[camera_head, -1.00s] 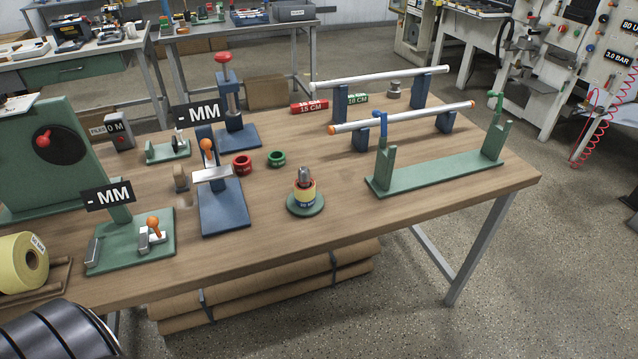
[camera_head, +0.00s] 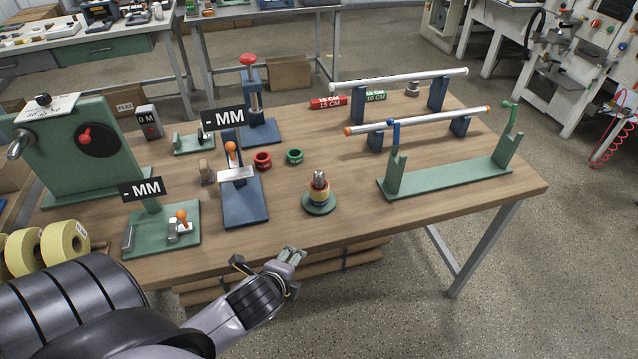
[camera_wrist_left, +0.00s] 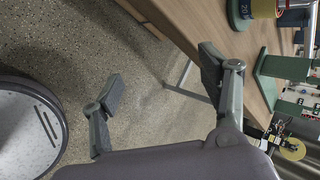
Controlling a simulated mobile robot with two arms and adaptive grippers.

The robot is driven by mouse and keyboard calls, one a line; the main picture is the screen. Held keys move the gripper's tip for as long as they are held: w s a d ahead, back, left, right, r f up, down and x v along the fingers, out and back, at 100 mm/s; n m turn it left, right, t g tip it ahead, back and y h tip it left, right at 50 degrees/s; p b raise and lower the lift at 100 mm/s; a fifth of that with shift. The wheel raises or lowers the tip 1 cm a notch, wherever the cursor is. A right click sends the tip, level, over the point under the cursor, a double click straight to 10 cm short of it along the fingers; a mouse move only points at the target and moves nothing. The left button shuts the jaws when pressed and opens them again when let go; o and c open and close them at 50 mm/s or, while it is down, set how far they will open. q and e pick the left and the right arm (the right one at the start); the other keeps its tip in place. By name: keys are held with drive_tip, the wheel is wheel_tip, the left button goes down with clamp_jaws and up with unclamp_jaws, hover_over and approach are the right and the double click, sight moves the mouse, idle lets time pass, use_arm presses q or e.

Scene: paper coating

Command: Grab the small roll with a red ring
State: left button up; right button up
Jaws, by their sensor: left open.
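A small yellowish roll (camera_head: 319,195) with a reddish band near its top stands upright around a metal post on a round green stand (camera_head: 318,208), near the table's front edge. Its lower part, with a dark label, shows at the top edge of the left wrist view (camera_wrist_left: 263,8). My left gripper (camera_head: 266,259) is open and empty, at the front edge of the table, lower left of the stand. Its spread fingers also show in the left wrist view (camera_wrist_left: 160,78). My right gripper is out of view.
A blue press (camera_head: 243,205) and a green fixture (camera_head: 160,230) stand left of the roll. A long green stand (camera_head: 445,178) is at the right. Large yellow rolls (camera_head: 65,243) sit at far left. Bare wood surrounds the small roll.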

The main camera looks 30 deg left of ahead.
use_arm(q)
drive_tip(key=w+a+r+m+t, duration=0.2)
drive_tip(key=w+a+r+m, duration=0.15)
drive_tip(key=m, duration=0.35)
drive_tip(key=m+t, duration=0.4)
drive_tip(key=m, duration=0.7)
approach(317, 189)
drive_tip(key=shift+g, duration=0.3)
drive_tip(key=x, duration=0.2)
drive_tip(key=p+x, duration=0.1)
drive_tip(key=x, duration=0.1)
drive_tip(key=p+x, duration=0.1)
drive_tip(key=x, duration=0.1)
drive_tip(key=shift+w+d+r, duration=0.2)
drive_tip(key=shift+w, duration=0.1)
drive_tip(key=shift+w+a+f+p, duration=0.25)
drive_tip(key=shift+w+a+p, duration=0.05)
drive_tip(key=shift+w, duration=0.35)
drive_tip(key=shift+p+x, duration=0.3)
drive_tip(key=shift+x, duration=1.75)
drive_tip(key=shift+s, duration=0.1)
drive_tip(key=shift+c, duration=0.3)
drive_tip(key=c, duration=1)
drive_tip(key=shift+c, duration=0.5)
